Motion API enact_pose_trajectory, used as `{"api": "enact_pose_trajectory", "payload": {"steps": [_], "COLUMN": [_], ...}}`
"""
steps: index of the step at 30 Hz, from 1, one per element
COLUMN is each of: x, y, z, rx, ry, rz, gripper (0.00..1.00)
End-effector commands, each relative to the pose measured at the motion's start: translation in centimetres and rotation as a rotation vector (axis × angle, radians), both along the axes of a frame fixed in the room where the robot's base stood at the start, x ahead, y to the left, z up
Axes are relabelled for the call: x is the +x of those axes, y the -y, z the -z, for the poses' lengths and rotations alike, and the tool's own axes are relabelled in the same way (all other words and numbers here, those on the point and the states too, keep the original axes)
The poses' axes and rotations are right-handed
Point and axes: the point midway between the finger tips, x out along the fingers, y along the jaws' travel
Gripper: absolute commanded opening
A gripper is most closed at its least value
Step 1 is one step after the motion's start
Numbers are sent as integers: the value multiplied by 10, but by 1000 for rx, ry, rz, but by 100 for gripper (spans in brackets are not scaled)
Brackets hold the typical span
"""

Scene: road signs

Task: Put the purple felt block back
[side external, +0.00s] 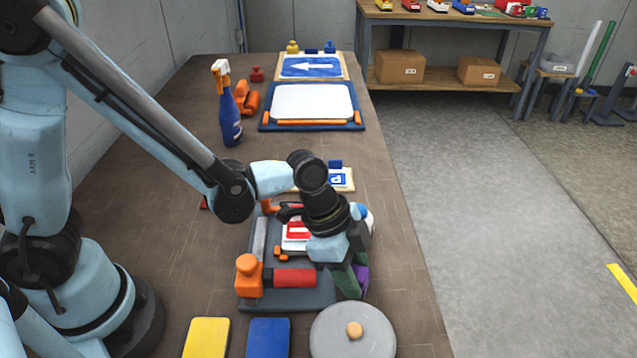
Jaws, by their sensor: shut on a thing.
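The purple felt block (362,281) is at the right edge of the dark grey tray (290,300). Only part of it shows beside my fingers and a dark green part. My gripper (352,280) points down over the tray's right side and is shut on the purple felt block. I cannot tell whether the block touches the tray or is held just above it. The tray also holds a red roller (294,278), an orange knobbed piece (249,277) and a red and white sign (297,234), partly hidden by my arm.
A grey disc with a tan knob (352,333), a blue pad (268,338) and a yellow pad (206,338) lie in front. A spray bottle (227,108), a white board (311,100) and a blue arrow sign (311,66) are farther back. The bench's right edge is near.

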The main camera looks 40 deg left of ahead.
Motion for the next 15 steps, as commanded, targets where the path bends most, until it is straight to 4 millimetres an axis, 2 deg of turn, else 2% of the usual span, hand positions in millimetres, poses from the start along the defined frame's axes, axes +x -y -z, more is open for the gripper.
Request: {"api": "enact_pose_trajectory", "payload": {"steps": [12, 13, 15], "x": [0, 0, 0], "y": [0, 0, 0], "z": [5, 5, 4], "rx": [0, 0, 0], "ry": [0, 0, 0], "rz": [0, 0, 0], "gripper": [17, 43, 54]}}
